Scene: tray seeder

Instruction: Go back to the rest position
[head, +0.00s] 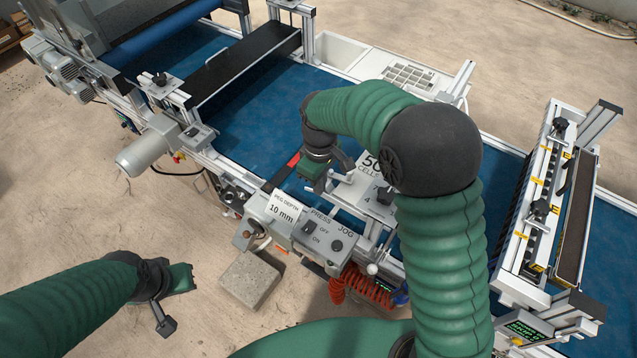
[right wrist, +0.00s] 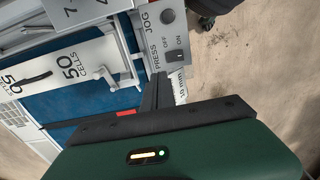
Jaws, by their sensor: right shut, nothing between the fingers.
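My right gripper (head: 320,186) hangs over the near edge of the tray seeder, beside the peg-depth and press control boxes. In the right wrist view its dark fingers (right wrist: 157,88) are together with nothing between them. My left gripper (head: 165,318) is at the lower left, above the bare floor and away from the machine. Its jaw opening is not clear from this angle. The control box (head: 322,243) carries PRESS and JOG controls and also shows in the right wrist view (right wrist: 174,45).
The blue belt (head: 255,120) runs under a black crossbar (head: 240,65). A "50 cells" plate (head: 362,182) lies close to my right gripper. A framed unit (head: 545,200) stands at the right. A concrete block (head: 248,280) sits on the floor, with open floor around my left arm.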

